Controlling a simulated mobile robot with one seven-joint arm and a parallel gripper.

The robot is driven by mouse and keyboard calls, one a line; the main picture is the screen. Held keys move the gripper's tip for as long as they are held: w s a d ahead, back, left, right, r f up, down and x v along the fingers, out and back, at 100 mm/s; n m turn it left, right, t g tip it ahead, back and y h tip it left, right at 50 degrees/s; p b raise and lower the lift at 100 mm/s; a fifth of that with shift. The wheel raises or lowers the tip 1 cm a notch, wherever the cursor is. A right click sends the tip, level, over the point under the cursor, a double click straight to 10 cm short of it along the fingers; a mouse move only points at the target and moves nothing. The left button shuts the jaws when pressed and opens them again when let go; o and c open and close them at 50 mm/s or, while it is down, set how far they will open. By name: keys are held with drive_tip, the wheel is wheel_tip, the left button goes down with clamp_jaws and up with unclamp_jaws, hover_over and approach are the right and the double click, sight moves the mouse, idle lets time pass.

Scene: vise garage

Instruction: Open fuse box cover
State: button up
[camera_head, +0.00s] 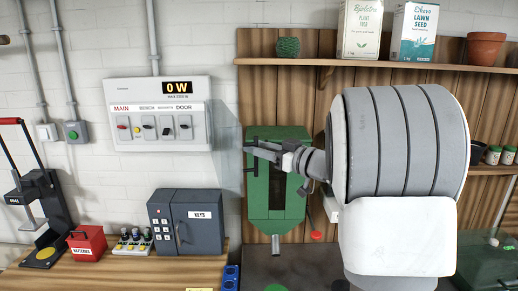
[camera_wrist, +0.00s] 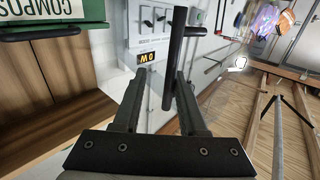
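The fuse box (camera_head: 158,113) hangs on the white brick wall, with a "0 W" display and a row of switches. Its clear cover (camera_head: 228,150) stands swung out at the box's right side, leaving the switches uncovered in front. A dark bar handle (camera_wrist: 174,55) shows in the wrist view, apparently on the cover's free edge. My gripper (camera_head: 257,149) is at that edge, in front of the green cabinet. In the wrist view my gripper (camera_wrist: 162,75) has its fingers apart, with the bar between or just beyond them; contact is unclear. The fuse box (camera_wrist: 150,50) appears upside down there.
A green cabinet (camera_head: 275,200) is right behind my gripper. A grey key box (camera_head: 186,222), a red batteries box (camera_head: 87,243) and a black press (camera_head: 40,205) stand on the bench below. A wooden shelf (camera_head: 290,62) runs above.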

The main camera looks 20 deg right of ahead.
drive_tip(key=shift+s+d+r, duration=0.1)
drive_tip(key=shift+r, duration=0.15)
drive_tip(key=b+v, duration=0.4)
drive_tip(key=v, duration=1.3)
drive_tip(key=shift+f, duration=0.25)
